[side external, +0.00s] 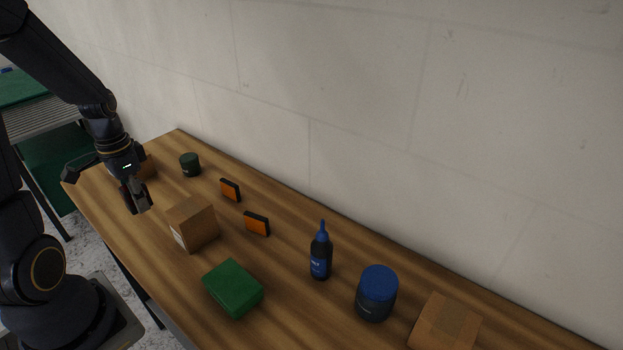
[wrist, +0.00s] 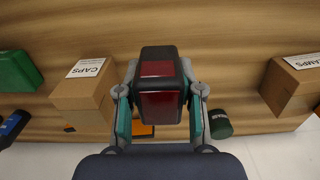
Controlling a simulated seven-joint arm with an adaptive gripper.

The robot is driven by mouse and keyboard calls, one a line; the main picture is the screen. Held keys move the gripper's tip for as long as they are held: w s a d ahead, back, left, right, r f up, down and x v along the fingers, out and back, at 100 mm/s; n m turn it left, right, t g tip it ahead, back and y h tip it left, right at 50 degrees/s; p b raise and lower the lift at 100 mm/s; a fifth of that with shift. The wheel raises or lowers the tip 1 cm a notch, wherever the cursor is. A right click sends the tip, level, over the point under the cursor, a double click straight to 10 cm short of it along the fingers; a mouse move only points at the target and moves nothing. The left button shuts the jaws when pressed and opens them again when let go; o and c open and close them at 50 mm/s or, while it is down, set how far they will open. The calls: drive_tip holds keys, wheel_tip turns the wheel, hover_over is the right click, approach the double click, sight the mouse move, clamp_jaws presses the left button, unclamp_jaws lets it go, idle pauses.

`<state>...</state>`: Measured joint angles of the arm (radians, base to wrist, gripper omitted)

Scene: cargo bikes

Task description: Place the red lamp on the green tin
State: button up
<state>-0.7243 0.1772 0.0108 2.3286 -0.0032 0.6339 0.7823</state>
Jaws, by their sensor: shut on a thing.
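My gripper (wrist: 160,92) is shut on a black-cased lamp with dark red faces (wrist: 158,105), one finger on each side of it. In the side view my gripper (side external: 137,198) is at the left, near the table's front edge, and the lamp is hard to make out there. A flat green box-shaped tin (side external: 233,287) lies on the table at the front, well to the right of my gripper. It also shows at the left edge of the wrist view (wrist: 17,72). Nothing rests on it.
A cardboard box marked CAPS (side external: 193,222) stands between my gripper and the green tin. Another carton (wrist: 290,88) is close by. A dark green canister (side external: 190,164), two orange-faced blocks (side external: 257,224), a bottle (side external: 321,254), a blue-lidded tub (side external: 377,292) and a carton (side external: 444,322) stand farther along.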

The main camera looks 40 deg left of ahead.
wheel_tip(320, 180, up, 10)
drive_tip(key=shift+f, duration=0.15)
drive_tip(key=w+d+m, duration=0.5)
drive_tip(key=d, duration=0.3)
drive_tip(key=m, duration=1.3)
hover_over(244, 272)
drive_tip(key=shift+n, duration=0.3)
wheel_tip(244, 272, down, 13)
drive_tip(key=shift+f, duration=0.15)
drive_tip(key=shift+f, duration=0.1)
drive_tip(key=o, duration=1.2)
